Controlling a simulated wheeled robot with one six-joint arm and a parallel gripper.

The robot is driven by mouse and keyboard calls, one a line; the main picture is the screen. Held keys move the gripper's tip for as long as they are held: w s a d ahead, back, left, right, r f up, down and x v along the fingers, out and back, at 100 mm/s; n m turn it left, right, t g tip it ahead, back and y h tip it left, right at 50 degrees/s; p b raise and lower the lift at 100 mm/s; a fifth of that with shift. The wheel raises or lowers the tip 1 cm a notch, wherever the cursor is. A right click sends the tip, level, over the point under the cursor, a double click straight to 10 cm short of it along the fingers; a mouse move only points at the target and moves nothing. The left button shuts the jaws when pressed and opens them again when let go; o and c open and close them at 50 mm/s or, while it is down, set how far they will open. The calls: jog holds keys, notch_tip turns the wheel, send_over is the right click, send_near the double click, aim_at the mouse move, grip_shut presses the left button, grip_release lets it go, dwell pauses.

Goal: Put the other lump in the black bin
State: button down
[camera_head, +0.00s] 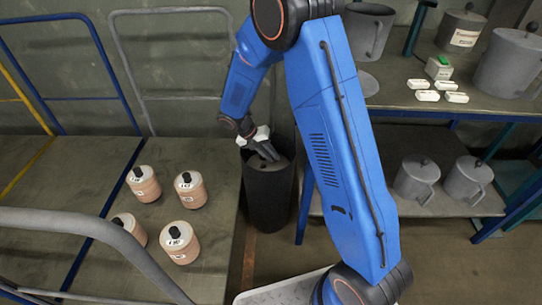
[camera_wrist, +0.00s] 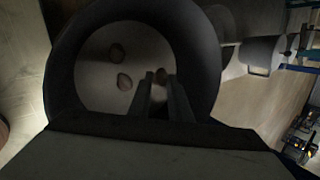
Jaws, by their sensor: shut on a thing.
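The black bin (camera_head: 266,208) stands on the floor beside the left bench, and its dark round rim (camera_wrist: 207,60) fills much of the wrist view. My gripper (camera_head: 270,153) points down at the bin's mouth. In the wrist view its two fingers (camera_wrist: 160,88) are shut on a small brownish lump (camera_wrist: 159,93), mostly hidden between them. The held lump cannot be made out in the head view.
Several lidded pinkish pots (camera_head: 144,184) with white labels stand on the left bench (camera_head: 80,160). A shelf (camera_head: 400,100) at right holds grey lidded vessels, small white blocks (camera_head: 428,96) and a green-topped box (camera_head: 439,68). A grey rail (camera_head: 90,225) crosses the lower left.

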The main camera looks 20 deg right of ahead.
jog(key=shift+f, duration=0.6)
jog(key=c, duration=1.6)
grip_release()
jog(key=shift+c, duration=0.2)
jog(key=shift+r, duration=0.1)
jog(key=shift+r, duration=0.25)
jog(key=v, duration=1.2)
jog(key=shift+r, duration=0.35)
jog(key=shift+d, duration=0.1)
